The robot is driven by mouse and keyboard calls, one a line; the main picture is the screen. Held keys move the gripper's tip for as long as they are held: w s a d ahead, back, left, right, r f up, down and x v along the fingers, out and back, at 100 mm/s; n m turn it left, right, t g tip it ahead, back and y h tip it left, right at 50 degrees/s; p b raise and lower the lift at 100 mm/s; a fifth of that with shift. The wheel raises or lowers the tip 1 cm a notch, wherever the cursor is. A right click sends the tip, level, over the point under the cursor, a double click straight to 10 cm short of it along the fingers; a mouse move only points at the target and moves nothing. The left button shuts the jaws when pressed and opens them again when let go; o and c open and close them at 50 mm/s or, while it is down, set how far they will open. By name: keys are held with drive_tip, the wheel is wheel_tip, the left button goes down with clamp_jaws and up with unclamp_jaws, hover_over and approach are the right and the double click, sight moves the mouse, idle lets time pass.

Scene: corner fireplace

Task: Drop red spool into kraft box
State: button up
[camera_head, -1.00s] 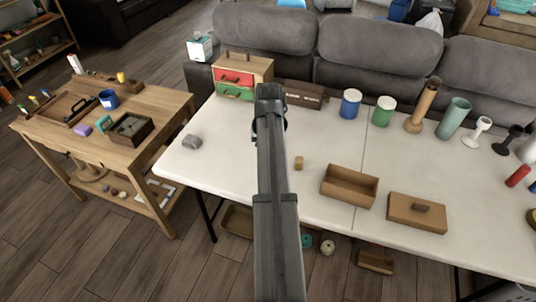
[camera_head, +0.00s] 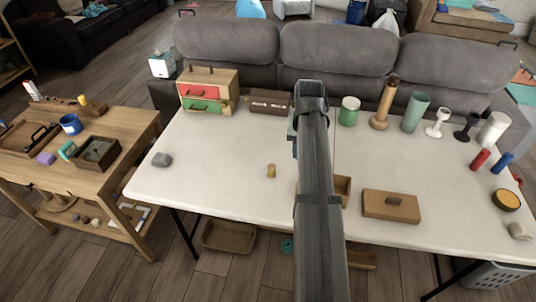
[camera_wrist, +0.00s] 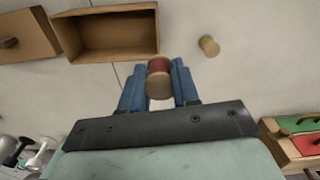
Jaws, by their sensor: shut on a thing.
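The open kraft box (camera_wrist: 106,34) lies above and left of the spool in the wrist view and looks empty. The spool appears apart from the box, just outside its nearest wall in the picture. In the head view my arm covers most of the kraft box, leaving its right end (camera_head: 343,189) in sight. My gripper's fingertips and the spool are hidden there behind my arm.
A lidded brown box (camera_head: 391,206) stands right of the kraft box. A small tan spool (camera_head: 271,171) stands left of my arm. A green can (camera_head: 349,111), tall cylinders and a drawer cabinet (camera_head: 208,90) line the back. The table's left part is mostly clear.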

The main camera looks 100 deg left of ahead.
drive_tip(key=w+d+r+n, duration=0.2)
drive_tip(key=w+d, duration=0.1)
drive_tip(key=w, duration=0.5)
drive_tip(key=shift+w+d+r+n, duration=0.3)
drive_tip(key=shift+d+r, duration=0.1)
drive_tip(key=shift+f, duration=0.1)
wheel_tip(320, 180, down, 6)
drive_tip(key=shift+r, duration=0.1)
drive_tip(key=o, duration=1.1)
